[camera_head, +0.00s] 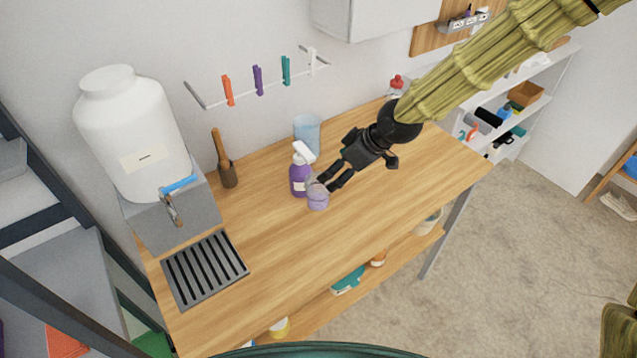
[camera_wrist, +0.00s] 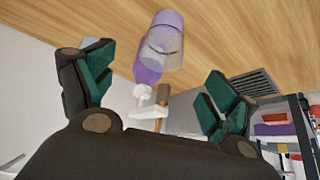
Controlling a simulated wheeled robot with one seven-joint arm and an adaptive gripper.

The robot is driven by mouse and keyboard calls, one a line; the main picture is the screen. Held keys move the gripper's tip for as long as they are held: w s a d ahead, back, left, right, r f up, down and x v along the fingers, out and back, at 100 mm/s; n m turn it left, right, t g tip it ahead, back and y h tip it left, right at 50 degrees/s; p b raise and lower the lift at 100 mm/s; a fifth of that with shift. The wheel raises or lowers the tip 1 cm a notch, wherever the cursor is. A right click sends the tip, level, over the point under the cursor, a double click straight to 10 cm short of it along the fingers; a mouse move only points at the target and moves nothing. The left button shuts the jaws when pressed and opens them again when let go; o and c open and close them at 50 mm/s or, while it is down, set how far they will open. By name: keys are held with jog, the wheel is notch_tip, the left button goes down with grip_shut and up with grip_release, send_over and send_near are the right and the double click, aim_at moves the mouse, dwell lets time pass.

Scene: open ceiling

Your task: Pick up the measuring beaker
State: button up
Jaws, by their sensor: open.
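A small clear cup that looks like the measuring beaker (camera_head: 317,199) stands on the wooden table, right in front of a purple spray bottle (camera_head: 298,178). It looks purplish, with the bottle close behind it. In the wrist view the see-through beaker (camera_wrist: 166,42) overlaps the purple bottle (camera_wrist: 148,73), and the picture is turned upside down. My gripper (camera_head: 329,183) is open, its fingertips close to the beaker's upper right side in the head view. In the wrist view the open fingers (camera_wrist: 158,85) are spread with the bottle and beaker between and beyond them. Contact cannot be told.
A light blue translucent container (camera_head: 307,133) stands behind the bottle by the wall. A wooden-handled tool (camera_head: 224,160), a white dispenser (camera_head: 140,135) and a slotted drain tray (camera_head: 205,268) are to the left. The table's front and right areas (camera_head: 400,190) are clear.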

jog(key=p, duration=0.1)
send_near(318, 183)
jog(key=shift+s+a+f, duration=0.55)
jog(key=shift+s+a, duration=0.15)
jog(key=shift+a, duration=0.05)
jog(key=shift+a+p+x, duration=0.25)
jog(key=shift+p+x, duration=1.35)
jog(key=shift+x, duration=1.15)
jog(key=shift+s+r, duration=0.1)
jog(key=shift+s, duration=0.05)
jog(key=c, duration=1.2)
jog(key=shift+o, duration=0.2)
jog(key=shift+r, duration=0.15)
